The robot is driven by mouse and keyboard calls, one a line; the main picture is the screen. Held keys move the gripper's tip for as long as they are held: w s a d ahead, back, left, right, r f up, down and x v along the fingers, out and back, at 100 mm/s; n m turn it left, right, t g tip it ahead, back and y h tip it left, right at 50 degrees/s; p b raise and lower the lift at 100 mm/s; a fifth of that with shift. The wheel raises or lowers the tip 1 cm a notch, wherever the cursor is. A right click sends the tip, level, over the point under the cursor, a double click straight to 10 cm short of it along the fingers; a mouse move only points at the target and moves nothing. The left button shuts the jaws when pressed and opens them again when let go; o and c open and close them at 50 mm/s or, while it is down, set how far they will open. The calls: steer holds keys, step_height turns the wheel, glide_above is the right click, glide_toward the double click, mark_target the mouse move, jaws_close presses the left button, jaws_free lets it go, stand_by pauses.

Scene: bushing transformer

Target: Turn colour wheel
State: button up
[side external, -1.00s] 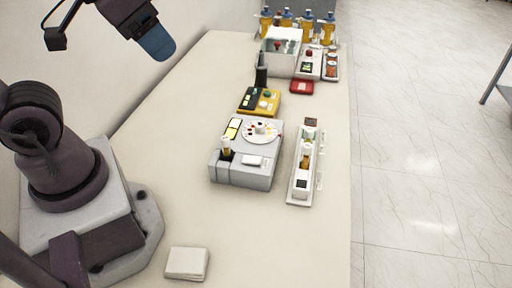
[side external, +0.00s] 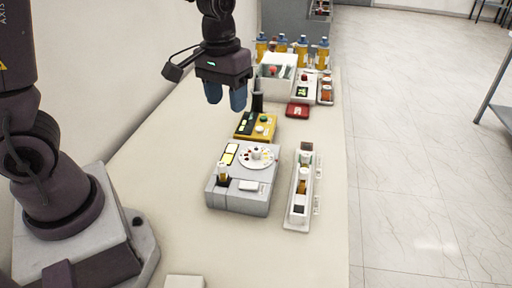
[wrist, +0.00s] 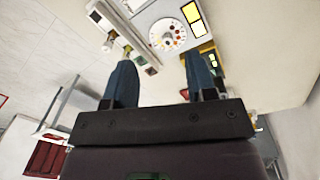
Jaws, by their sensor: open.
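The colour wheel (side external: 257,157) is a white disc with coloured spots and a raised centre knob. It sits on top of a grey box (side external: 236,199) on the table. In the wrist view the wheel (wrist: 167,34) shows near the top, beyond and between my fingertips. My gripper (side external: 226,104) has two blue fingers, spread apart with nothing between them. It hangs in the air above the table, up and to the left of the wheel in the side view, clear of it. It also shows in the wrist view (wrist: 158,64).
A yellow box (side external: 258,126) with a dark upright post stands behind the grey box. A white rack (side external: 300,196) with vials stands to its right, by the table edge. White devices and several bottles (side external: 300,50) fill the far end. The front table is mostly bare.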

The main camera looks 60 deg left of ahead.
mark_target(256, 149)
steer(key=w+a+f+n, duration=0.3)
steer(key=w+f+n, duration=0.3)
steer(key=w, duration=0.3)
steer(key=shift+y, duration=0.3)
steer(key=f, duration=1.2)
steer(key=shift+s+d, duration=0.15)
steer(key=shift+s, duration=0.1)
steer(key=shift+c, duration=0.2)
steer(key=c, duration=0.9)
